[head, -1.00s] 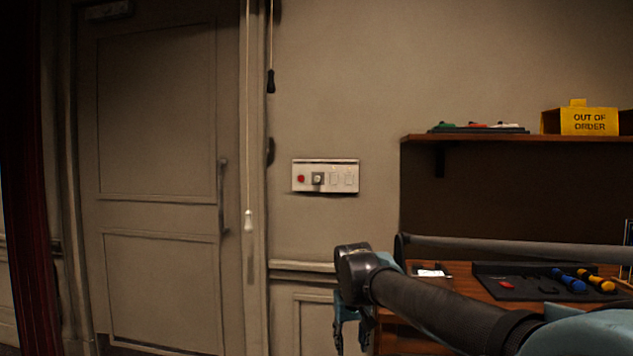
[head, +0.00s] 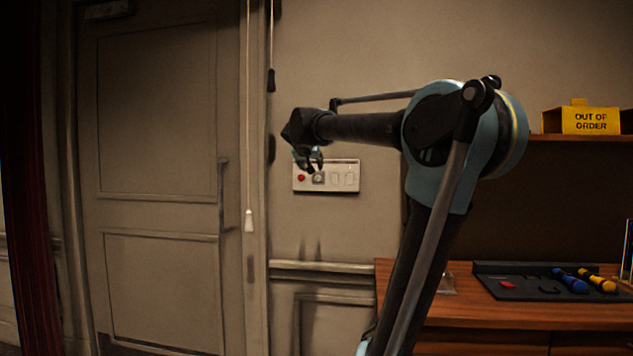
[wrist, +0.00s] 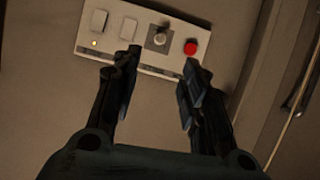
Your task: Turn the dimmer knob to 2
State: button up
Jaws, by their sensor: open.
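The dimmer knob (head: 318,178) is on a white wall panel (head: 346,188), between a red button (head: 301,178) and two pale switches (head: 342,179). In the wrist view the knob (wrist: 159,37) is a light cap on a grey square plate, beside the red button (wrist: 191,48). My gripper (head: 308,166) is in front of the panel's upper left part in the head view. In the wrist view my gripper (wrist: 158,72) has its two fingers apart, with the knob beyond the gap between the tips. Nothing is between the fingers. The knob's scale is too small to read.
Two pull cords hang left of the panel, one with a white end (head: 249,221) and one with a black end (head: 271,80). A door (head: 160,200) is further left. A wooden desk (head: 480,311) with a tool tray (head: 505,284) and a shelf with an "out of order" sign (head: 590,121) are right.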

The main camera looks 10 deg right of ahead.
aim_at(317, 178)
jog(key=x, duration=1.7)
jog(key=shift+w+a+r, duration=0.1)
jog(key=shift+w+a, duration=0.05)
jog(key=shift+w, duration=0.2)
grip_shut()
